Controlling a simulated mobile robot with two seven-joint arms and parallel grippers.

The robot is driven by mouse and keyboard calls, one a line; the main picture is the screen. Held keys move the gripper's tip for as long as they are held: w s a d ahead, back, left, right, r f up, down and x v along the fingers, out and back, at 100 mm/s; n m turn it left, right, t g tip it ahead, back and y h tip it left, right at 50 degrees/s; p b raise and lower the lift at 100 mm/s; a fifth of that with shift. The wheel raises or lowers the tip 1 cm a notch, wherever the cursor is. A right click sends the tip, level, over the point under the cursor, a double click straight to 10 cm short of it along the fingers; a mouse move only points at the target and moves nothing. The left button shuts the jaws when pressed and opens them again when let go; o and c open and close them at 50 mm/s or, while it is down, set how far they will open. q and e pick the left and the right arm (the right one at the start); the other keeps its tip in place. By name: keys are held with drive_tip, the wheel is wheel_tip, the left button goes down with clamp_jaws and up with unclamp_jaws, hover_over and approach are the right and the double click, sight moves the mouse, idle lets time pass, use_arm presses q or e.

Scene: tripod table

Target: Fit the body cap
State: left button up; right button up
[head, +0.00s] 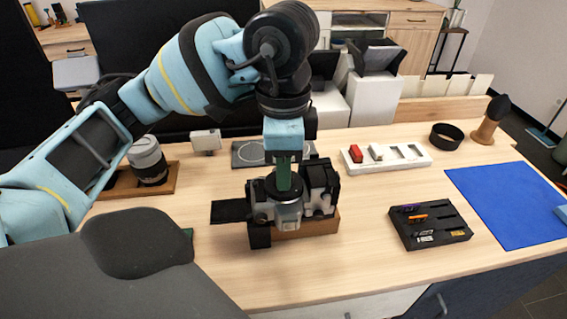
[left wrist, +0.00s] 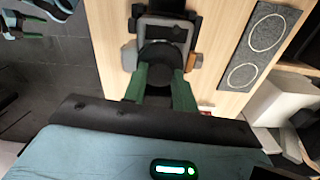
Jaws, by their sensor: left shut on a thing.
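The camera body (head: 318,203), silver and black, sits on a wooden block (head: 305,229) near the middle of the table, its front facing up. A black flap or plate extends from its left side. My left gripper (head: 285,188) points straight down over the camera, its green fingers shut on the round black body cap (left wrist: 160,54). The cap is at the camera's round front opening; I cannot tell whether it touches or is seated. In the left wrist view the camera (left wrist: 163,28) lies just beyond the fingertips, and the cap hides its opening.
A lens (head: 148,160) stands in a wooden tray at left. A grey mat with circles (head: 240,154) lies behind the camera. A white tray (head: 419,162), black ring (head: 447,136), black foam tray (head: 430,236) and blue mat (head: 510,200) are to the right.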

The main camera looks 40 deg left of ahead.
use_arm(q)
drive_tip(key=shift+f+m, duration=0.15)
drive_tip(key=shift+m, duration=0.55)
use_arm(e)
drive_tip(key=shift+w+f, duration=0.15)
drive_tip(key=shift+w, duration=0.1)
drive_tip(key=shift+s, duration=0.1)
use_arm(q)
drive_tip(key=o, duration=0.8)
drive_tip(key=shift+f, duration=0.1)
drive_tip(key=shift+o, duration=0.2)
use_arm(e)
drive_tip(key=shift+s, duration=0.35)
use_arm(q)
drive_tip(key=shift+r+n, duration=0.2)
drive_tip(key=shift+n, duration=1.4)
use_arm(e)
drive_tip(key=shift+w+r, duration=0.2)
drive_tip(key=shift+w, duration=0.3)
drive_tip(key=shift+w, duration=0.1)
